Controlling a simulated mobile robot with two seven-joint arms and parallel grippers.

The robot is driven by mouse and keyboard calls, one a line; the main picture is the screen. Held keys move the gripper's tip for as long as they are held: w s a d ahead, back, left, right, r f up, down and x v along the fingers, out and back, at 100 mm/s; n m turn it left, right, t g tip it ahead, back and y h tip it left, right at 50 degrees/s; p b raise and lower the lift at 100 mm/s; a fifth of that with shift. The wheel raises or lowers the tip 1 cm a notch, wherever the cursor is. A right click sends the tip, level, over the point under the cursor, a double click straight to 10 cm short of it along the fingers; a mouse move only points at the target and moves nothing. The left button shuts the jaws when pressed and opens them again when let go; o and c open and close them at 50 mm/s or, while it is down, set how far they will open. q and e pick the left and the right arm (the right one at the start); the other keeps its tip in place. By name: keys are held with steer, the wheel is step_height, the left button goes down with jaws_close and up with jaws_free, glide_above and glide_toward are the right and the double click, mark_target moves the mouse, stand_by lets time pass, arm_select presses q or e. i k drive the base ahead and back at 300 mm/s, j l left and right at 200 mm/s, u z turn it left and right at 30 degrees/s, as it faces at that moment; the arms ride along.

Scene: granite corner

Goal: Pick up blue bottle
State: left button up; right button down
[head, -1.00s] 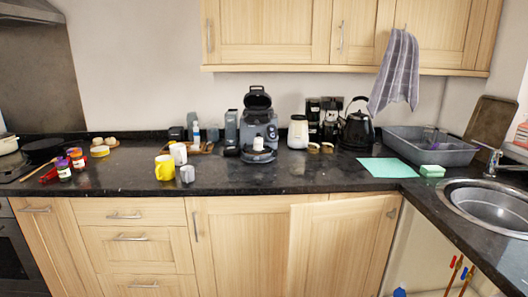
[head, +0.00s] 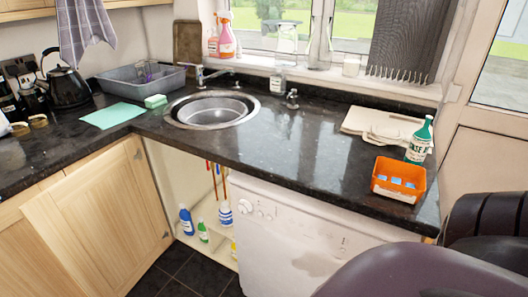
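A blue bottle (head: 186,220) with a pale label stands upright in the open space under the counter, left of the white appliance. A second bottle, blue and white (head: 225,213), stands to its right in the same space. A small green bottle (head: 203,231) stands between them, lower in the picture. Neither of my grippers shows in the head view.
An ajar cupboard door (head: 103,216) stands left of the opening. A white appliance (head: 285,240) closes off its right. A round sink (head: 211,110) lies above. Dark rounded shapes, perhaps chairs (head: 425,277), fill the lower right. Dark floor tiles (head: 180,262) show at the bottom.

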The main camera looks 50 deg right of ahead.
mark_target(185, 216)
steer(key=i+z, duration=0.1)
steer(key=z, duration=0.3)
steer(key=j+z, duration=0.1)
steer(key=z, duration=0.35)
steer(key=i+j+z, duration=0.1)
steer(key=z, duration=0.3)
steer(key=i+j+z, duration=0.15)
steer(key=j+z, duration=0.15)
steer(key=i+j+z, duration=0.1)
steer(key=j+z, duration=0.25)
steer(key=i+j+z, duration=0.1)
steer(key=j, duration=1.05)
steer(key=i+j, duration=0.15)
steer(key=u, duration=0.4)
steer(key=i+u, duration=0.15)
steer(key=u, duration=0.3)
steer(key=i+u, duration=0.1)
steer(key=u, duration=0.3)
steer(key=i+u, duration=0.1)
steer(key=u, duration=0.3)
